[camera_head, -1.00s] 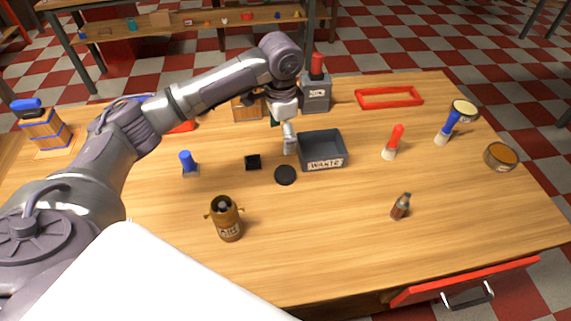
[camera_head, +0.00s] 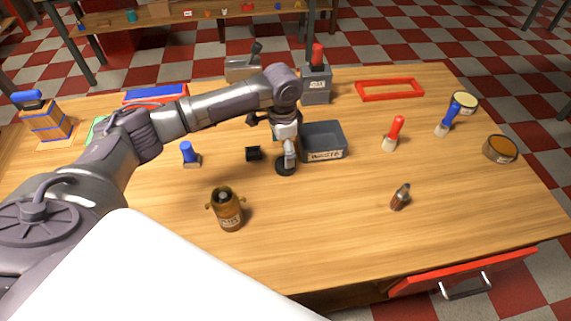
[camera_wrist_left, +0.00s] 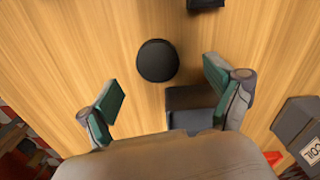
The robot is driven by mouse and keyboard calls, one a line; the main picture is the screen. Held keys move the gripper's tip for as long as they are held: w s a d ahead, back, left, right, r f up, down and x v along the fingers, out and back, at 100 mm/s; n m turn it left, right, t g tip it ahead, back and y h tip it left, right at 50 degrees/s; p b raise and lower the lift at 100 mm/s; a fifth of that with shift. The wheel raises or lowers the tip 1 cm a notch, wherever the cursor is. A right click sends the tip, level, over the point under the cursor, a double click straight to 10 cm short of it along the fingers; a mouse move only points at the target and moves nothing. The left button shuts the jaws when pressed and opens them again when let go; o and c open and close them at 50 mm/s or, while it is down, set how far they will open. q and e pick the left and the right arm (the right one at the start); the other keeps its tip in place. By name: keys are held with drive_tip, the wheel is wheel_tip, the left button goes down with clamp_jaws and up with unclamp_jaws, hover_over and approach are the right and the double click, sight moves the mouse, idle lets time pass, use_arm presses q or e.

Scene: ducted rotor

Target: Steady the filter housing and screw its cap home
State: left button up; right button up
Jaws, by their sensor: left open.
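The filter housing (camera_head: 229,214) is a brown-gold canister with side lugs, a pale label and a dark open top. It stands upright at the front left of the table. A round black cap (camera_head: 284,170) lies flat on the wood in front of the waste bin; it also shows in the left wrist view (camera_wrist_left: 157,61). My left gripper (camera_head: 287,158) hangs over the cap, pointing down, and partly covers it. In the left wrist view its two green-padded fingers (camera_wrist_left: 166,88) are wide apart with nothing between them. My right gripper is not in view.
A dark waste bin (camera_head: 325,155) stands right beside my left gripper. A small black block (camera_head: 253,153) and a blue-handled tool (camera_head: 189,153) are left of it. The front middle is clear.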

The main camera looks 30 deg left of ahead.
use_arm(q)
drive_tip(key=shift+f, duration=0.1)
drive_tip(key=f, duration=0.5)
drive_tip(key=shift+d+p, duration=0.4)
drive_tip(key=c, duration=1.2)
drive_tip(key=shift+w, duration=0.1)
